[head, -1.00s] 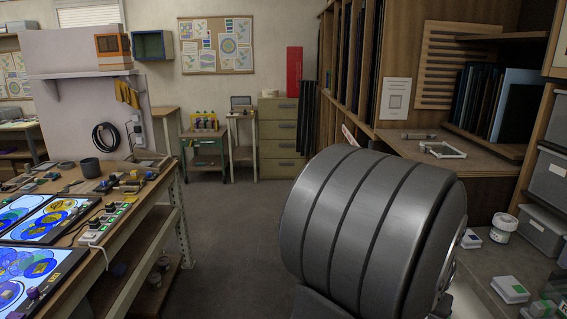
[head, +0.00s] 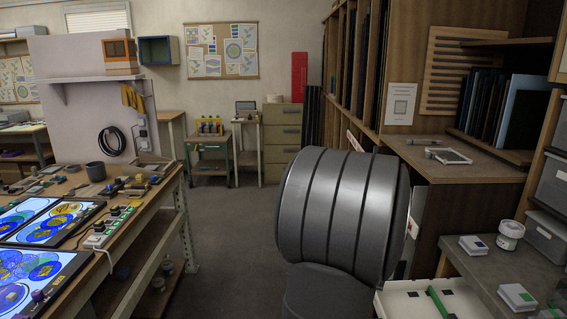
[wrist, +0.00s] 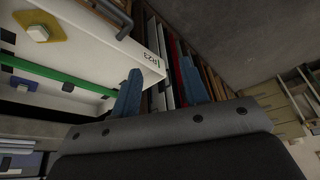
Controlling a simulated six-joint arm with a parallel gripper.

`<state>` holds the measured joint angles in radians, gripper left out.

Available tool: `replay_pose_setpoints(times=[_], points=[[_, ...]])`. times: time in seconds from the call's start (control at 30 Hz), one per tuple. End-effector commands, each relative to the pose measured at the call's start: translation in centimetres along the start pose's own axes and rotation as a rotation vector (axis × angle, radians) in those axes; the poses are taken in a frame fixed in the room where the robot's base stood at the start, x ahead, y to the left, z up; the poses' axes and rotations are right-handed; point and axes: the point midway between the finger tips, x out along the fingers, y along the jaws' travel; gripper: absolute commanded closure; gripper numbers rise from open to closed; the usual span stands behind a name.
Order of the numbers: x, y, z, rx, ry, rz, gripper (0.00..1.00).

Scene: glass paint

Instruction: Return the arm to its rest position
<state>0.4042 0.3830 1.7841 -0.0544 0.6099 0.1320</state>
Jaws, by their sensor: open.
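My gripper (wrist: 161,66) shows in the wrist view as two blue fingers standing apart with nothing held between them. In the head view my large grey arm link fills the lower middle, and my gripper is out of sight. A white drawer or tray (wrist: 100,52) with a green strip and a label like "R23" lies to the left of my fingers in the wrist view. It also shows at the bottom of the head view (head: 397,306), just right of my arm. Whether a finger touches it is unclear.
A workbench (head: 160,205) with lit screens and tools runs along the left. Tall wooden racks (head: 378,70) and a counter (head: 465,172) stand at the right. A grey side surface (head: 480,281) holds small white boxes and a jar. The floor (head: 235,225) between is clear.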

Motion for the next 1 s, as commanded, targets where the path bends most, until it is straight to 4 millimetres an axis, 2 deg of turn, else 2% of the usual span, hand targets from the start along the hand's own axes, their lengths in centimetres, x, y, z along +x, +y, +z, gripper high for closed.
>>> replay_pose_setpoints(times=[0.1,0.4,0.7,0.77,0.87,0.97,1.0], points=[[0.1,-0.7,-0.1,-0.007,0.0,-0.002,0.59],[0.1,-0.8,-0.1,-0.007,0.001,-0.002,0.59],[0.1,-0.8,-0.1,-0.007,0.001,-0.002,0.0],[0.1,-0.7,-0.2,-0.008,0.001,-0.001,0.0],[-0.1,0.2,-1.3,-0.024,0.0,0.01,0.0],[-0.4,3.0,-4.1,-0.07,-0.01,0.043,0.0],[-0.7,4.6,-5.5,-0.098,-0.018,0.062,0.0]])
